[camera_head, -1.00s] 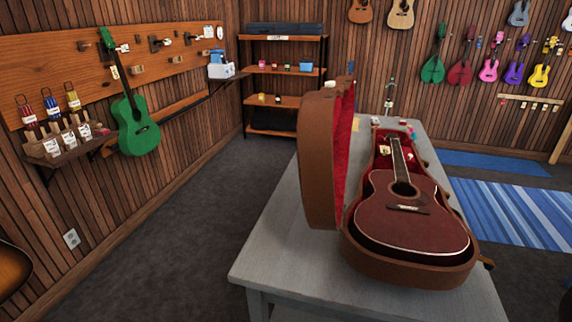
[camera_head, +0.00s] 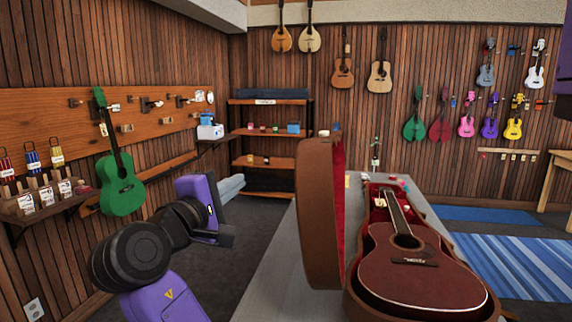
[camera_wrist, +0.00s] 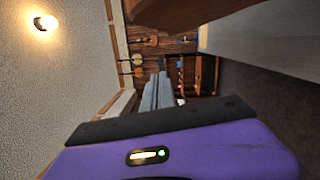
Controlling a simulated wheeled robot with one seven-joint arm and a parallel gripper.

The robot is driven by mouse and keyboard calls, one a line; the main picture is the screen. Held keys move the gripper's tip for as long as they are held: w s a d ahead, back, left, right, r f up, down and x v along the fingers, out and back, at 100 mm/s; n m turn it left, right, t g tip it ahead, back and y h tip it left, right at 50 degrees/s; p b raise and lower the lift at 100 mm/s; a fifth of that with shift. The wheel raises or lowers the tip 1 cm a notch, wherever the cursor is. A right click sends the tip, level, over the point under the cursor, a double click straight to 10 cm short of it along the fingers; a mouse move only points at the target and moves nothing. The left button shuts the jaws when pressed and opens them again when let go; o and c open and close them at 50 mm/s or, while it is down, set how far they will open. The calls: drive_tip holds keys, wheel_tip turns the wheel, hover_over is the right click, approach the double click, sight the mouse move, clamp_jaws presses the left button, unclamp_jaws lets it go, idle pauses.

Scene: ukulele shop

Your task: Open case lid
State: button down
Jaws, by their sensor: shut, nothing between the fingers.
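The brown guitar case (camera_head: 352,305) lies on the grey table (camera_head: 275,285), with a dark red-brown guitar (camera_head: 425,275) in its red-lined base. Its lid (camera_head: 318,215) stands raised, about upright, along the left side of the base. My gripper (camera_head: 232,186) is left of the lid, apart from it, over the floor side of the table. In the wrist view my gripper's fingers (camera_wrist: 160,92) are together and empty. A brown curved edge at the top of that view looks like the case lid (camera_wrist: 175,12).
A wall board with a green ukulele (camera_head: 120,182) is on the left. A shelf (camera_head: 268,163) stands at the back. Ukuleles and guitars hang on the back wall. Blue striped rugs (camera_head: 510,265) lie right of the table. Dark floor shows left of the table.

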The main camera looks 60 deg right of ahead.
drive_tip(key=s+d+r+g, duration=0.1)
drive_tip(key=s+d+r, duration=0.1)
drive_tip(key=d, duration=0.4)
drive_tip(key=s+d+r+m+g+p, duration=0.1)
drive_tip(key=s+d+r, duration=0.1)
drive_tip(key=d, duration=0.3)
drive_tip(key=shift+s+d+r, duration=0.2)
drive_tip(key=shift+s+d, duration=0.15)
drive_tip(key=shift+s, duration=0.05)
